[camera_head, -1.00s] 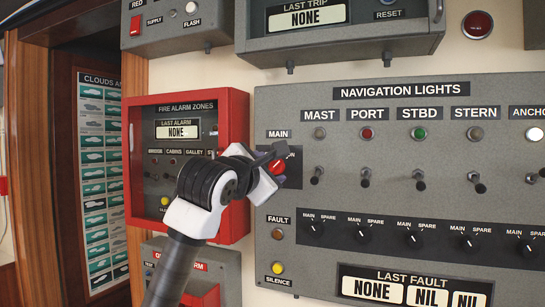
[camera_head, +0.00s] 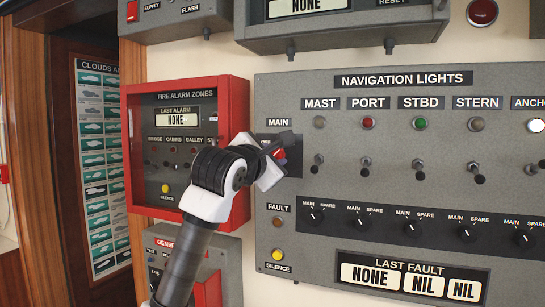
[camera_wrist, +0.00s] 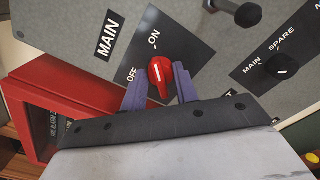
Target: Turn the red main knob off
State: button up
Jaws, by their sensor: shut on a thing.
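The red main knob (camera_wrist: 160,76) sits on a dark plate marked ON and OFF, under the MAIN label. In the wrist view its white mark points up, roughly toward ON. My gripper (camera_wrist: 160,88) is shut on the knob, with one purple-grey finger on each side of it. In the head view my gripper (camera_head: 275,150) is at the left edge of the navigation lights panel (camera_head: 440,140) and hides most of the plate. Only a small bit of the red knob (camera_head: 273,147) shows there.
A red fire alarm box (camera_head: 236,100) stands out from the wall just left of my gripper. Toggle switches (camera_head: 366,164) stick out to the right. Small spare-selector knobs (camera_head: 361,217) lie lower right. A yellow silence button (camera_head: 277,254) is below.

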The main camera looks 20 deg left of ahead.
jog(key=shift+f+n+b, duration=0.1)
jog(key=shift+n+b, duration=0.2)
jog(key=shift+b, duration=0.05)
jog(key=shift+a+n+b, duration=0.15)
jog(key=shift+n+b, duration=2.75)
jog(key=shift+n, duration=1.4)
jog(key=shift+a+n+b, duration=0.15)
jog(key=shift+n+b, duration=2.7)
jog(key=shift+n, duration=1.45)
jog(key=o, duration=0.9)
jog(key=shift+o, duration=0.2)
